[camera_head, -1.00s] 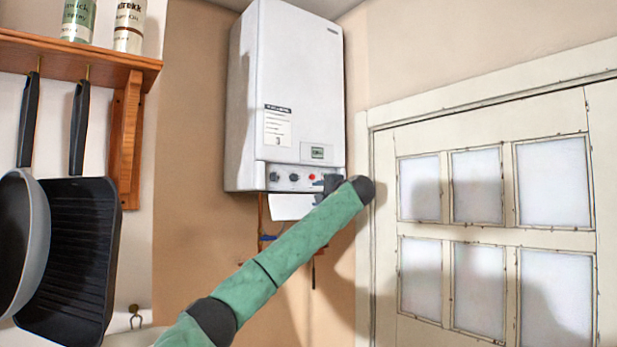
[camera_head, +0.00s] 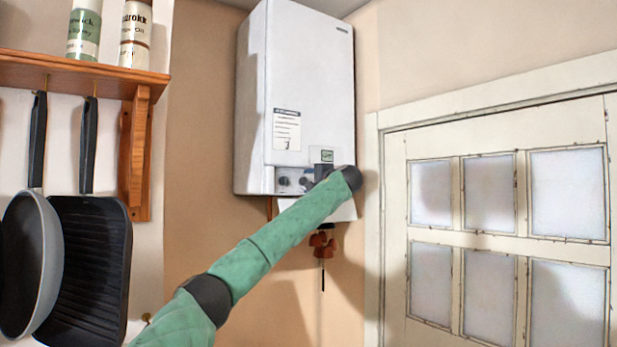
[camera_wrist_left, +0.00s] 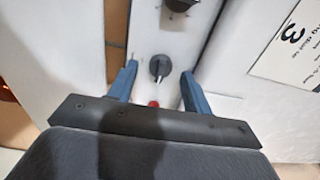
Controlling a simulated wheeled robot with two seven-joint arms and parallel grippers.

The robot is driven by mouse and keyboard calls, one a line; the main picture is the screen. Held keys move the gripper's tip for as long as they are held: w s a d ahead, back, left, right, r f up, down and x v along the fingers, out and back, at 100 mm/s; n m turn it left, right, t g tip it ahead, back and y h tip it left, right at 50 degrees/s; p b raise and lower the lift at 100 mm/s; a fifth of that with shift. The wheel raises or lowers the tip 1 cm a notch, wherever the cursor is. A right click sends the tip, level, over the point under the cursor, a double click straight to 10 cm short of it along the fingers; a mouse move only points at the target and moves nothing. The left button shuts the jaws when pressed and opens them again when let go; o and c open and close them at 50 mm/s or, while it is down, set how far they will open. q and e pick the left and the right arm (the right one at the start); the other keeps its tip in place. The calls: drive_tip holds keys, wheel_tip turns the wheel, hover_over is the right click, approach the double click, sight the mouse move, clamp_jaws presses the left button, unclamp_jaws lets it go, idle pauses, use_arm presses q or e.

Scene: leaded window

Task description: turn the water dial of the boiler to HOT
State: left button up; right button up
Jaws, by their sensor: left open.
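The white boiler (camera_head: 298,75) hangs on the wall, with a control panel along its lower front. Two dark dials show on the panel, a left one (camera_head: 284,181) and a second one (camera_head: 303,181). My left gripper (camera_head: 322,173) is at the panel, right of these dials, partly hidden by its own arm. In the left wrist view its blue fingers (camera_wrist_left: 160,69) are open on either side of a dark dial (camera_wrist_left: 159,66), with no clear contact. A pale mark on that dial points toward the palm. Dial lettering is not readable. My right gripper is out of view.
A red button (camera_wrist_left: 153,104) lies near the palm. Another dark dial (camera_wrist_left: 182,4) is beyond the fingertips. Left are a wooden shelf (camera_head: 60,75) and hanging pans (camera_head: 90,265); right is a paned window (camera_head: 490,195). An orange-brown fitting (camera_head: 322,243) hangs below the boiler.

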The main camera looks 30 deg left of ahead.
use_arm(q)
drive_tip(key=shift+w+a, duration=0.2)
drive_tip(key=shift+a, duration=0.2)
drive_tip(key=c, duration=1)
drive_tip(key=shift+f, duration=0.1)
